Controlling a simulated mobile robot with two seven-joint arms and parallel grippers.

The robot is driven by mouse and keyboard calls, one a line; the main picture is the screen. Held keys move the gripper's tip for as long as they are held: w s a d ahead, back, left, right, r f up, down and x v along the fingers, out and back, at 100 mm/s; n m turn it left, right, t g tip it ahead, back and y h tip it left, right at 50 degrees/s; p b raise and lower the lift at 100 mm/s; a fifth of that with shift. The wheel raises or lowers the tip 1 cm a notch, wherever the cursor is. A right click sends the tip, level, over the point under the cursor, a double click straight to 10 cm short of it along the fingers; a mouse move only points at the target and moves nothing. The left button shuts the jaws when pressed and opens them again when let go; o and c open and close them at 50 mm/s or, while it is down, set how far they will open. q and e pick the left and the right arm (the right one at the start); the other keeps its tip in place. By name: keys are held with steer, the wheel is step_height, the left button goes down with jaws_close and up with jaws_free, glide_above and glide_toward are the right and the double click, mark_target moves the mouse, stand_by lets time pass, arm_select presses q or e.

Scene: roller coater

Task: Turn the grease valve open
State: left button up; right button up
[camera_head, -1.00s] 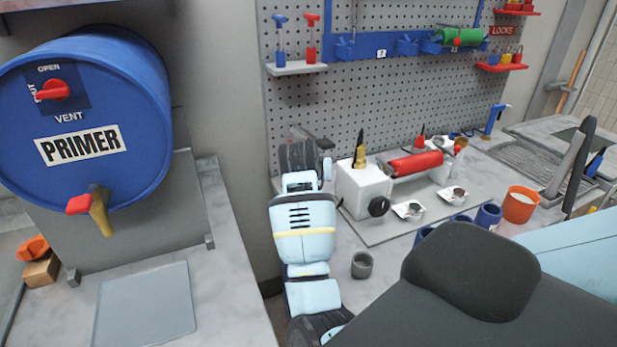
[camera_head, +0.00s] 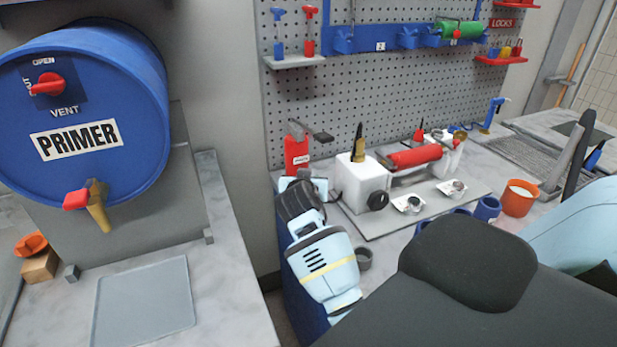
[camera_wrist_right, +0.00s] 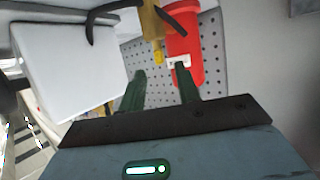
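What looks like the grease valve, a brass fitting with a dark handle (camera_head: 359,145), stands upright on the white block (camera_head: 350,184) on the bench. In the right wrist view a brass body (camera_wrist_right: 152,30) with a yellow tip and dark curved parts shows just beyond my fingertips, with the white block at left. My right gripper (camera_wrist_right: 160,70) is open, its two green fingers apart and nothing held between them. In the head view my right arm is at the block's left, and its fingers cannot be made out. My left gripper is not in view.
A red container (camera_head: 296,152) stands behind my right wrist; a red part (camera_wrist_right: 184,45) is close behind the brass piece. A red cylinder (camera_head: 414,156) and small white cups lie right of the block. The primer drum (camera_head: 85,120) is at left.

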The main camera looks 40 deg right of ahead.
steer(key=shift+x, duration=1.95)
jaws_close()
